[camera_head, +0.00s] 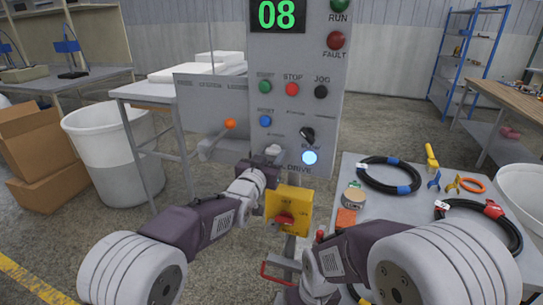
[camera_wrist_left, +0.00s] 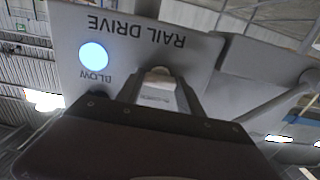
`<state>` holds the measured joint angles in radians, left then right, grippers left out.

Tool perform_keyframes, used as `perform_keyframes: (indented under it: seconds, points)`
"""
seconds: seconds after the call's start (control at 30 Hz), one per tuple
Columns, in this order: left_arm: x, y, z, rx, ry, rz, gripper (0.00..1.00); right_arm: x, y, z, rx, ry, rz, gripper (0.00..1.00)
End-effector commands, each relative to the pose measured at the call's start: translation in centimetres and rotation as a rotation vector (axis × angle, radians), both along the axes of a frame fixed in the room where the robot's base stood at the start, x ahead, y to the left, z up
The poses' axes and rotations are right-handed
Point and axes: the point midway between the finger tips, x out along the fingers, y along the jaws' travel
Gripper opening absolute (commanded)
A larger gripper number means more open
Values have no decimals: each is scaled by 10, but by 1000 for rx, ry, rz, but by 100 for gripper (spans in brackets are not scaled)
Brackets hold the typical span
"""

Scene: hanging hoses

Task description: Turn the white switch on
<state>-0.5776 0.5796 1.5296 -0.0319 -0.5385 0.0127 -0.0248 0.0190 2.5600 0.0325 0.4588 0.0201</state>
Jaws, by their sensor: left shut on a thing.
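The white switch (camera_head: 272,150) is a small white piece low on the grey control panel (camera_head: 268,110), just above the "RAIL DRIVE" lettering. My left gripper (camera_head: 271,158) reaches up to it from the left and is shut on it. In the left wrist view, the pale tip of the switch (camera_wrist_left: 158,74) shows between the two fingers (camera_wrist_left: 160,90). The fingers hide most of it, so its position cannot be read. My right arm comes in at the lower right; its fingers do not show.
A lit blue-white lamp (camera_head: 309,157) and a black knob (camera_head: 307,135) sit right of the switch. An orange-tipped lever (camera_head: 230,124) is left. A yellow box with a red knob (camera_head: 288,207) is just below. A table (camera_head: 395,225) holds hoses at right.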

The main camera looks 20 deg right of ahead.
Motion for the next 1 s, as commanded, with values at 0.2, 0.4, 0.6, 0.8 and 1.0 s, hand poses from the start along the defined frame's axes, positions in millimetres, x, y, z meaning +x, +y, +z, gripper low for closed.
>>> perform_keyframes:
  seconds: [0.2, 0.4, 0.6, 0.8, 1.0]
  points:
    - [0, 0, 0, 2, -1, 0, 65, 0, 0, 0, 0, 0, 0, 0]
    - [0, 0, 0, 1, -1, 0, 65, 0, 0, 0, 0, 0, 0, 0]
    - [-5, 4, 0, 1, 0, 0, 65, 0, 0, -2, 0, 0, 0, 0]
    - [-35, 24, -1, 1, -1, 0, 65, 0, 0, -7, 0, 0, 0, 0]
    - [-66, 45, 0, 1, -1, 0, 65, 0, 0, -11, 0, 0, 0, 0]
